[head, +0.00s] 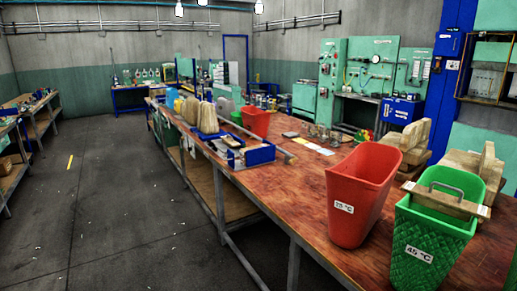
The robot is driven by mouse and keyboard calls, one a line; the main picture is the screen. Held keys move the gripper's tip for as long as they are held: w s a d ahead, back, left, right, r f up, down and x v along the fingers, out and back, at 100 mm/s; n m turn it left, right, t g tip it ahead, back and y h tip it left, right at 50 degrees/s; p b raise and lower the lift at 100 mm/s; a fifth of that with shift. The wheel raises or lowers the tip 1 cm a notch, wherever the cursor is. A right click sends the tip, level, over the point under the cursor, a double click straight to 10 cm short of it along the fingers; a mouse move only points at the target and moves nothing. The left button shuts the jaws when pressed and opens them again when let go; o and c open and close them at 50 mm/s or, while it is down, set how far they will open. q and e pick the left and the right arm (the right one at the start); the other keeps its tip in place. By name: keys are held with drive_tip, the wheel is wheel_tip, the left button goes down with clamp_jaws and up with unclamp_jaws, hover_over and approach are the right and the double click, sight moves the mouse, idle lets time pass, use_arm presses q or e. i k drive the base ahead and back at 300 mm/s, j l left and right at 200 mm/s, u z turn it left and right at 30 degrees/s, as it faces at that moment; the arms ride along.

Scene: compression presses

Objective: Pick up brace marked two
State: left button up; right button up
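A wooden brace (445,201) with a grey curved metal handle lies across the top of the green bin (430,250) marked 45 °C, at the right front of the table. A small white label (484,211) is on the brace's right end, too small to read. More wooden pieces (412,140) stand behind the red bin, and others (487,165) behind the green bin. I cannot read a number two on any of them. Neither of my grippers is in view.
A red bin (358,195) marked 75 °C stands beside the green one on the long reddish table (290,205). Farther along are a blue tray (259,154), a smaller red bin (256,121) and several tan pieces. The floor (120,220) at left is clear.

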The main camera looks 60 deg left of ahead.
sight(229, 141)
drive_tip(key=u, duration=2.1)
drive_tip(key=i+j+u, duration=0.15)
drive_tip(key=i+u, duration=0.2)
drive_tip(key=i, duration=0.6)
drive_tip(key=i+l+u, duration=0.15)
drive_tip(key=i+u, duration=0.2)
drive_tip(key=i, duration=1.35)
drive_tip(key=i+j+z, duration=0.1)
drive_tip(key=i+z, duration=0.2)
drive_tip(key=i, duration=0.25)
drive_tip(key=i+j+z, duration=0.3)
drive_tip(key=i, duration=0.25)
drive_tip(key=i+j+z, duration=0.3)
drive_tip(key=i, duration=0.2)
